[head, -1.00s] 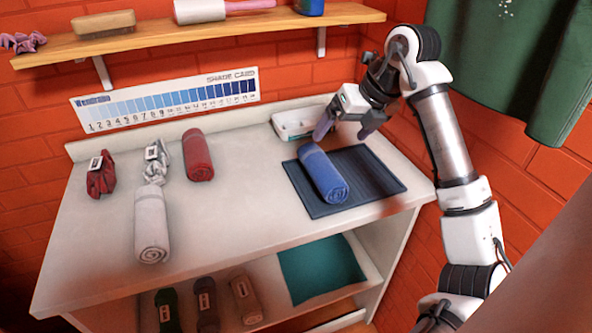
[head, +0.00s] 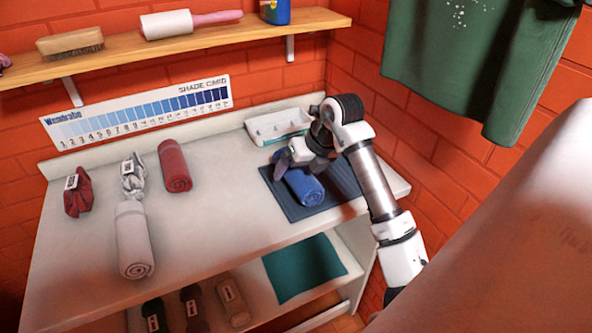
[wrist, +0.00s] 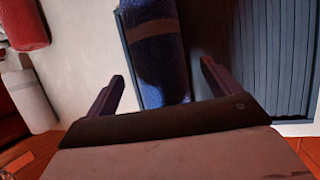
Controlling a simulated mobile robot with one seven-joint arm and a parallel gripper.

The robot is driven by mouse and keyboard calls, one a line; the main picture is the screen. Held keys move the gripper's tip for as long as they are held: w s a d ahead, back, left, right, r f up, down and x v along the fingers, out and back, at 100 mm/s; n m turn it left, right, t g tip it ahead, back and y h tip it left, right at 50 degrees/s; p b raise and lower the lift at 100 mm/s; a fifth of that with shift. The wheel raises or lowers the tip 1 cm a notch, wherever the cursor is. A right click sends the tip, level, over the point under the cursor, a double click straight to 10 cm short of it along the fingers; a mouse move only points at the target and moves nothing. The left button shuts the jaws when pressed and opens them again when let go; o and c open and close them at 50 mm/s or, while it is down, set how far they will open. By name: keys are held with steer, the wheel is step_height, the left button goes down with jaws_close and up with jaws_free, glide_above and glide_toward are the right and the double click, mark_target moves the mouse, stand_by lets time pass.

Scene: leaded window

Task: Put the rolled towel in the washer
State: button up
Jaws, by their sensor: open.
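A blue rolled towel (head: 306,188) lies on a dark blue ribbed mat (head: 341,181) at the right of the white counter. My gripper (head: 291,166) is over the far part of this roll, and the hand hides some of it. In the wrist view the open fingers (wrist: 162,72) stand to either side of the blue towel (wrist: 152,50), which shows between them. Contact cannot be told. A red rolled towel (head: 175,166) and a white rolled towel (head: 133,240) lie further left on the counter. No washer is in view.
A white tray (head: 277,127) stands at the counter's back, behind the mat. Tagged bundles, one red (head: 77,193) and one grey-white (head: 134,176), lie at left. A lower shelf holds several dark rolls and a teal cloth (head: 303,267). Green cloth (head: 470,60) hangs at right.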

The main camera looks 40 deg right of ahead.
steer(key=shift+x, duration=0.8)
steer(key=c, duration=1.2)
steer(key=shift+r, duration=0.15)
step_height(320, 180, up, 28)
steer(key=b, duration=0.4)
